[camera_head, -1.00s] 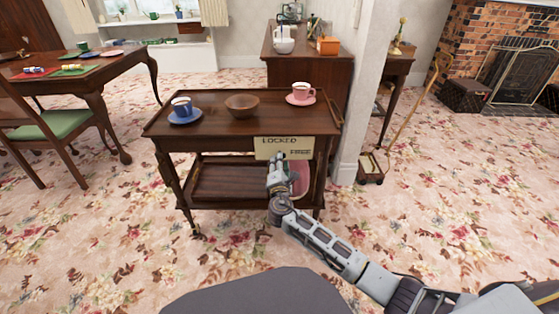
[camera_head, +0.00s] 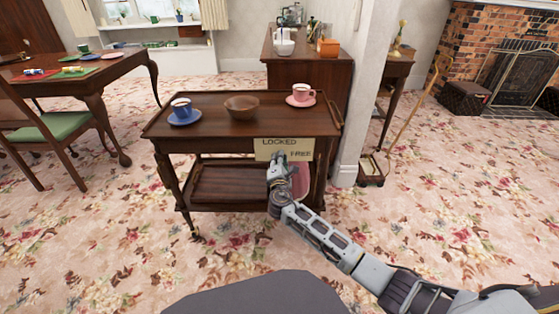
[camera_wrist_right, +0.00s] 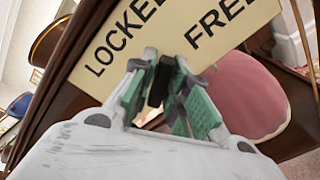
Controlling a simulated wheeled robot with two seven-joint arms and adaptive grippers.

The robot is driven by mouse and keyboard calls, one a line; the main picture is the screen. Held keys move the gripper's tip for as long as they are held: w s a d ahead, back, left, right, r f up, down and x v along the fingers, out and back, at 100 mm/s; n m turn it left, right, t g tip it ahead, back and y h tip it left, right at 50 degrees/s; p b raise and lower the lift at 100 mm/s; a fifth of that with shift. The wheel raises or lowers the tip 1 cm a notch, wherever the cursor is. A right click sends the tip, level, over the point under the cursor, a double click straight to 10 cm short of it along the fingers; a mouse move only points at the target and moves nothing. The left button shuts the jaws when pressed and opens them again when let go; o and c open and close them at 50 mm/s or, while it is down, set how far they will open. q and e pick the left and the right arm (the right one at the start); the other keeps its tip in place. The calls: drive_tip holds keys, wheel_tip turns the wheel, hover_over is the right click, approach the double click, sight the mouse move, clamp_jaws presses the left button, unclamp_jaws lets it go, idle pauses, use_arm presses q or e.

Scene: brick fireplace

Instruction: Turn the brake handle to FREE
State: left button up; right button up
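The brake plate (camera_head: 270,146), a cream sign reading LOCKED on the left and FREE on the right, hangs on the front of the wooden trolley (camera_head: 215,134). The plate shows large and tilted in the right wrist view (camera_wrist_right: 160,28). My right gripper (camera_head: 279,158) is at the plate's lower edge. In the wrist view, its green-padded fingertips (camera_wrist_right: 163,70) are on both sides of the dark brake handle (camera_wrist_right: 160,85) and look closed on it. The handle stands below the gap between the two words; its pivot is hidden. My left gripper is not in view.
A blue cup (camera_head: 182,106), a wooden bowl (camera_head: 241,107) and a pink cup (camera_head: 302,93) stand on the trolley top. A pink object (camera_head: 300,180) is on the lower shelf, right of my gripper. A white wall post (camera_head: 358,110) stands close right. Carpet in front is free.

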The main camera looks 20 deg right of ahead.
clamp_jaws()
drive_tip(key=shift+f+m+b, duration=0.1)
drive_tip(key=shift+m+b, duration=0.55)
drive_tip(key=shift+m, duration=0.15)
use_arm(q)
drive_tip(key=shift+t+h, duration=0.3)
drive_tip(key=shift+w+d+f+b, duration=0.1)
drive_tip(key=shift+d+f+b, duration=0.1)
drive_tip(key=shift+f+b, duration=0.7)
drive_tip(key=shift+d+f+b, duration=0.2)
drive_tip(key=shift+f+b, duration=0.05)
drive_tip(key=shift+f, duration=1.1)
use_arm(e)
drive_tip(key=shift+m, duration=1.9)
drive_tip(key=o, duration=0.6)
unclamp_jaws()
drive_tip(key=shift+c, duration=0.2)
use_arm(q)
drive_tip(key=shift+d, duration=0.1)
